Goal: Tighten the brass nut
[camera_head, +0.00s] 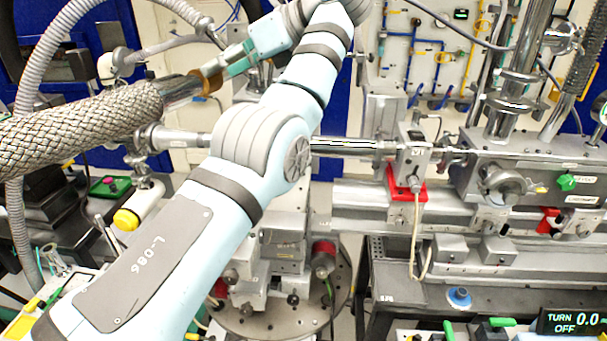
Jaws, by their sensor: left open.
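The brass nut (208,83) shows as a small brown-gold piece at the upper left, at the end of the metal fitting on a thick braided hose. My left arm reaches up from the lower left and bends back over at the top. Its gripper (214,70) points left and down, with its fingertips at the nut. The jaws are open; whether they touch the nut or stand around it I cannot tell. The gripper partly hides the nut. My right gripper is not in view.
The braided hose (80,128) runs in from the left. A grey corrugated hose (42,75) curves behind it. A steel beam tube (345,146) runs right to a block on a red base (405,188). A rail with instruments fills the right side.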

